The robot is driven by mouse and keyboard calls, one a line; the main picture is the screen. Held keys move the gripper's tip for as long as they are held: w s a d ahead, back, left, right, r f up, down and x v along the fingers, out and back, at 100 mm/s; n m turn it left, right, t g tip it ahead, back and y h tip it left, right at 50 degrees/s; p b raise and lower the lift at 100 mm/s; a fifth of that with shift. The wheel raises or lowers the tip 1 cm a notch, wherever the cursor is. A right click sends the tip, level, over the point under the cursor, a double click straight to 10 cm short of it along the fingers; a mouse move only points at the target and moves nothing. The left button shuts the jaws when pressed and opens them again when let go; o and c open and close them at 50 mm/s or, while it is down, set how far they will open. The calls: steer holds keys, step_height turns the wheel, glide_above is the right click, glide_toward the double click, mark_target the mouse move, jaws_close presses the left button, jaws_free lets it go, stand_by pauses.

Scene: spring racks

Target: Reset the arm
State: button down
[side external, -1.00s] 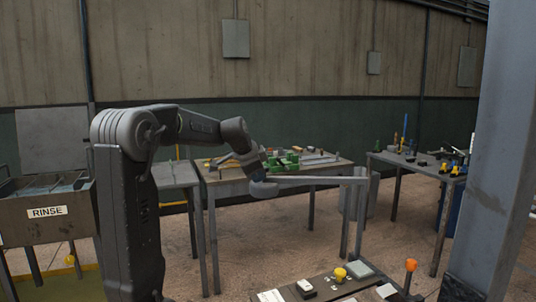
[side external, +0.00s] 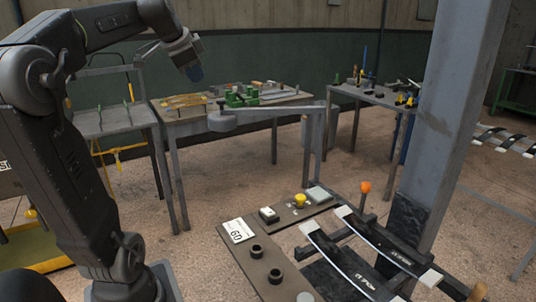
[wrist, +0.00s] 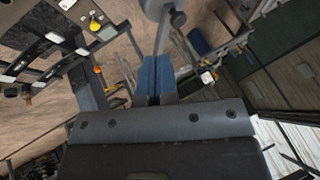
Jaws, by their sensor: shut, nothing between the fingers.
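My gripper (side external: 194,73) hangs at the end of my arm at the upper left of the side external view, high above the floor and apart from the benches. Its blue fingers (wrist: 154,78) lie side by side in the wrist view, shut and empty. The gripper touches nothing that I can see.
A bench panel with a yellow button (side external: 299,201), an orange knob (side external: 364,187) and black spring racks (side external: 372,236) stands in the foreground. A grey horizontal arm with a round end (side external: 222,122) reaches over the middle. A cluttered table (side external: 180,129) stands behind. A thick grey post (side external: 447,120) rises at right.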

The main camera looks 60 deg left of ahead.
steer(key=w+d+f+h, duration=0.1)
steer(key=d+f, duration=0.3)
steer(key=d, duration=0.4)
steer(key=w+d+f+h, duration=0.1)
steer(key=d+f, duration=0.2)
steer(key=d, duration=0.5)
steer(key=s+d+f+n+h, duration=0.1)
steer(key=s+d+f, duration=0.2)
steer(key=d+f, duration=0.2)
steer(key=s+d+f, duration=0.4)
steer(key=d+f, duration=0.1)
steer(key=d, duration=0.3)
steer(key=shift+s+d+f+n+h, duration=0.25)
steer(key=shift+s+f+n+h, duration=0.05)
steer(key=shift+f+n+h, duration=0.1)
